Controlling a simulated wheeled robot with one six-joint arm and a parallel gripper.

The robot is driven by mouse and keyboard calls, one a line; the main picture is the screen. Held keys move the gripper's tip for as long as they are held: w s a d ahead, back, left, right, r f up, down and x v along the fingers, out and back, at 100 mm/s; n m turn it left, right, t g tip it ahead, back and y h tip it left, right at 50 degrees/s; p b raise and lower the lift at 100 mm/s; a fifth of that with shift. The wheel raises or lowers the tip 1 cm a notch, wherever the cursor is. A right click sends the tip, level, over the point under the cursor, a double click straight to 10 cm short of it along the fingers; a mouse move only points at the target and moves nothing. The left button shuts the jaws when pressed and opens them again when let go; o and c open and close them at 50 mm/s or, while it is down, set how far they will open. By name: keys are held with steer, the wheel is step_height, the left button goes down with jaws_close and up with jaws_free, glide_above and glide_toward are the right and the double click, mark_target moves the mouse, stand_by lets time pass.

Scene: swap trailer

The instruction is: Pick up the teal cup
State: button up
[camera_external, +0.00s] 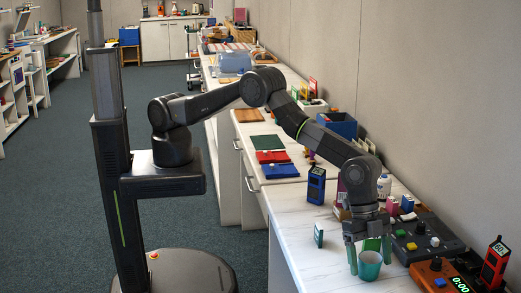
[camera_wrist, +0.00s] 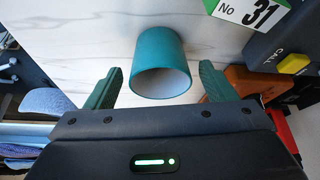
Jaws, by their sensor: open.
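The teal cup (camera_external: 370,268) stands on the white counter near its front edge, under my gripper. In the wrist view the teal cup (camera_wrist: 159,62) sits between my two green fingers, with a gap on each side. Its pale inside shows at the rim. My gripper (camera_external: 368,262) points down and is open, its fingers on either side of the cup. In the wrist view my gripper (camera_wrist: 160,88) holds nothing. The external view does not clearly show how far the fingers reach down the cup.
A grey box with knobs (camera_external: 428,238) and an orange timer box (camera_external: 443,278) stand right of the cup. A blue handheld device (camera_external: 316,186) and a small green card (camera_external: 319,235) stand to the left. A white card marked 31 (camera_wrist: 253,12) is close by. Bare counter (camera_external: 310,268) lies left of the cup.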

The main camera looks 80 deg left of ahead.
steer(key=c, duration=1.1)
